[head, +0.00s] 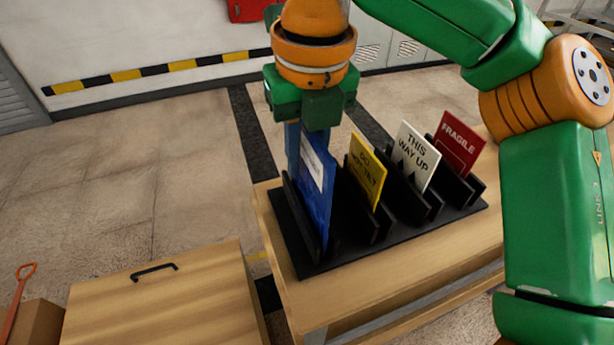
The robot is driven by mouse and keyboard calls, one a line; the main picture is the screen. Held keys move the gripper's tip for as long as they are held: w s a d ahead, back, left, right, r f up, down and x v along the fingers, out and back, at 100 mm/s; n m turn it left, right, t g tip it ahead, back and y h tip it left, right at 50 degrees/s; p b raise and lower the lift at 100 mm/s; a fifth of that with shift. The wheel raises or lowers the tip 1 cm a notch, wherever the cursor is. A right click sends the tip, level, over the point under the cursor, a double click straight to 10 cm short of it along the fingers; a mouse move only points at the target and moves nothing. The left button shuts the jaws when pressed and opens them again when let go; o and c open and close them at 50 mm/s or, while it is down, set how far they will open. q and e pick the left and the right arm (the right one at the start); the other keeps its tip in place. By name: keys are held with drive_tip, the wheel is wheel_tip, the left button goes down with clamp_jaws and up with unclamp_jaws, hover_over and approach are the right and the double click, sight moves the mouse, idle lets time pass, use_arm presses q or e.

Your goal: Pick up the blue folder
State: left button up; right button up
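The blue folder (317,192) stands upright, slightly leaning, in the leftmost slot of a black rack (300,262) on a wooden table. It has a white label near its top. My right gripper (306,135) points down right at the folder's top edge. One blue finger shows along the folder's left side, and the other finger is not clear. I cannot tell whether the fingers are touching or closed on the folder. My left gripper is not in view.
A yellow sign (366,172), a white "THIS WAY UP" sign (417,155) and a red "FRAGILE" sign (459,144) stand in the rack's other slots. A wooden box with a black handle (154,272) is at the lower left. Open floor lies behind.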

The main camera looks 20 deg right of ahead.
drive_tip(key=shift+s, duration=0.1)
clamp_jaws()
idle(1.1)
